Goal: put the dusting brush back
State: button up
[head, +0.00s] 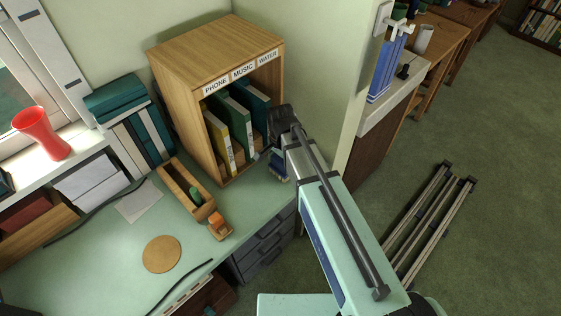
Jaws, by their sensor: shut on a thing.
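My gripper (270,153) is at the right front edge of the wooden cabinet, above the green desk top. It is shut on what looks like the dusting brush (279,175), a small thing with a dark blue part and pale bristles hanging below the gripper. The gripper and arm hide most of the brush, and the fingertips are hard to make out.
The wooden cabinet (195,58), labelled PHONE, MUSIC and WATER, holds yellow, green and teal binders. A narrow wooden tray (177,183) with a green thing and an orange-brown block (218,226) stand on the desk. A round tan disc (162,254) lies in front.

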jog(key=shift+f, duration=0.15)
jog(key=o, duration=1.1)
jog(key=shift+o, duration=0.2)
notch_tip(320, 180, up, 12)
jog(key=b, duration=0.3)
jog(key=shift+r, duration=0.2)
